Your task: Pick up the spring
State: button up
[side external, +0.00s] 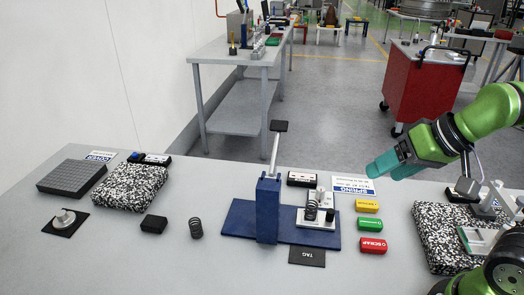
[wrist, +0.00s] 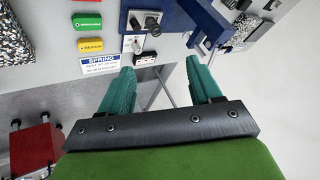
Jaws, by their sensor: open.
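One dark coil spring (side external: 196,228) stands upright on the grey table, left of the blue press. Another dark coil spring (side external: 311,210) is at the metal fixture (side external: 318,221) on the blue press base. This second spring also shows near the top of the wrist view (wrist: 152,26). My gripper (side external: 383,171) has teal fingers and is raised above the table, right of the press and near the spring sign. In the wrist view my gripper (wrist: 160,70) is open, with nothing between its fingers. It is apart from both springs.
The blue press (side external: 268,210) has a tall lever. Yellow (side external: 367,206), green (side external: 369,224) and red (side external: 373,246) blocks lie right of it. A black block (side external: 154,224) is beside the left spring. Speckled pads (side external: 130,187) lie at both sides. The front left table is clear.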

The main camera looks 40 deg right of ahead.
aim_at(311, 210)
jog(key=w+a+f+n+g+h, duration=0.15)
jog(key=w+g, duration=0.25)
jog(key=w, duration=0.4)
jog(key=w+a+f+n+g+h, duration=0.1)
jog(key=w+f+n+g, duration=0.2)
jog(key=w, duration=0.5)
jog(key=shift+m+y, duration=0.25)
notch_tip(311, 210, down, 16)
jog(key=shift+f, duration=0.2)
jog(key=shift+d, duration=0.1)
jog(key=c, duration=1.1)
